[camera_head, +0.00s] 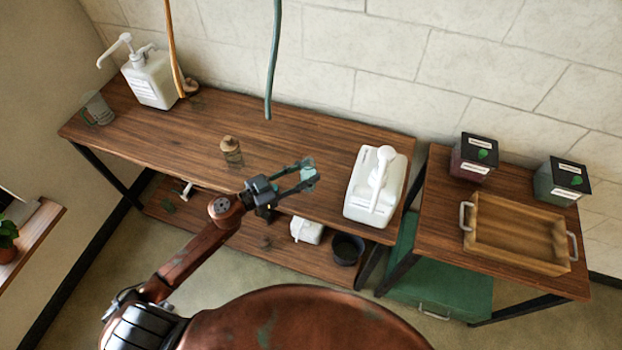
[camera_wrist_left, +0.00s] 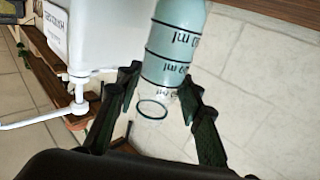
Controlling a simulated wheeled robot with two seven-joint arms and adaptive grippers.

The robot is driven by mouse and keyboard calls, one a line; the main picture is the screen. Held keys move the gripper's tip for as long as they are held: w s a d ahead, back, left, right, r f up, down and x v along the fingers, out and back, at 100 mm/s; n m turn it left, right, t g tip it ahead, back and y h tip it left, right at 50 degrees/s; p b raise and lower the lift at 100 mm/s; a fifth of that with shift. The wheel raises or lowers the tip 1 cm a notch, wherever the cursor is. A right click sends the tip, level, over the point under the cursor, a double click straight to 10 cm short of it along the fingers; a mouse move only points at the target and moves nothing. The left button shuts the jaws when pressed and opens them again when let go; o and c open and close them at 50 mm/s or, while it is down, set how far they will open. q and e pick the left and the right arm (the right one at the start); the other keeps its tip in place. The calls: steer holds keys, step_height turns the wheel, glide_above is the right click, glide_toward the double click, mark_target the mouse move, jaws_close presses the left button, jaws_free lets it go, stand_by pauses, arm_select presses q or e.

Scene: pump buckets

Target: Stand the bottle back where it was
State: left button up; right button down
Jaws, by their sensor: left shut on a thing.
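My left gripper (camera_head: 300,178) is shut on a clear bottle (camera_head: 308,172) with ml marks and pale teal liquid. In the left wrist view the bottle (camera_wrist_left: 170,55) sits between the two fingers (camera_wrist_left: 158,115), its open rim at the mouth end. It looks roughly upright, since the picture is inverted. In the head view it is over the front part of the long wooden table (camera_head: 270,135), left of a white pump bucket (camera_head: 376,187). I cannot tell its height above the table. My right gripper is not in view.
Another white pump bucket (camera_head: 152,78) and a clear cup (camera_head: 97,107) stand at the table's left end. A small amber bottle (camera_head: 231,150) stands mid-table. A wooden tray (camera_head: 517,257) and two dark-lidded boxes are on the right table. Two hoses hang above.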

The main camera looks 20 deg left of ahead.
arm_select(q)
steer(key=shift+w+d+f+b, duration=0.2)
steer(key=shift+w+f, duration=0.3)
steer(key=shift+f, duration=0.1)
steer(key=shift+w+d+f+b, duration=0.15)
steer(key=shift+w+f+b, duration=0.05)
steer(key=shift+w+f, duration=0.35)
step_height(320, 180, down, 4)
steer(key=shift+r+b, duration=0.2)
steer(key=shift+b, duration=0.75)
steer(key=shift+r, duration=0.15)
steer(key=o, duration=1)
steer(key=p+v, duration=0.1)
steer(key=v, duration=1.1)
